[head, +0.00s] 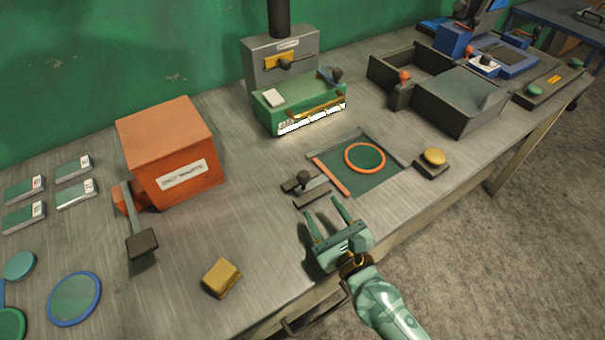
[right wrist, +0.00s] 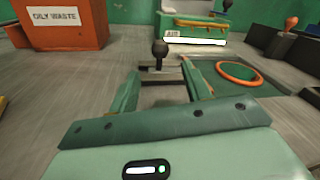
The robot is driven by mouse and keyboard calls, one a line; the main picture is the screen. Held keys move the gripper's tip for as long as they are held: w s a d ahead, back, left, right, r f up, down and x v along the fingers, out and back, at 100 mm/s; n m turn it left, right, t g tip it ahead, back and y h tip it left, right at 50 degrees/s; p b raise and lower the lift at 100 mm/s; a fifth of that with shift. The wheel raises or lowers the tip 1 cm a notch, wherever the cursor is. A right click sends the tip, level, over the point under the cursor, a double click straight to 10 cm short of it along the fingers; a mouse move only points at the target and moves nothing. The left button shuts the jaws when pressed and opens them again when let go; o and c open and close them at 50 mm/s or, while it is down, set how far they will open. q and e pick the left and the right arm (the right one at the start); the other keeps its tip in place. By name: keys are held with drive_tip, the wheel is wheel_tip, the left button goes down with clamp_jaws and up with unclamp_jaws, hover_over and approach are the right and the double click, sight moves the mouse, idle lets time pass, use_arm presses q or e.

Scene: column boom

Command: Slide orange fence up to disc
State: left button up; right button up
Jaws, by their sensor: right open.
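The orange fence (head: 331,177) is a thin bar along the left side of a dark green plate (head: 362,186). The disc (head: 365,157) is green with an orange rim and lies on that plate, apart from the fence with a gap between them. It also shows in the right wrist view (right wrist: 239,75). A dark ball knob (head: 303,177) stands on a grey slide block left of the fence; it shows in the right wrist view (right wrist: 159,50) too. My right gripper (head: 323,207) is open and empty on the near side of the knob. My left gripper is out of view.
An orange waste box (head: 168,155) stands to the left. A green machine (head: 299,102) stands behind the plate. A yellow button block (head: 433,158) sits right of it, and a yellow block (head: 222,278) lies near the front edge. Bare bench lies between the box and the slide.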

sight(307, 182)
drive_tip(key=b+x, duration=0.1)
drive_tip(key=x, duration=1)
drive_tip(key=shift+f, duration=0.1)
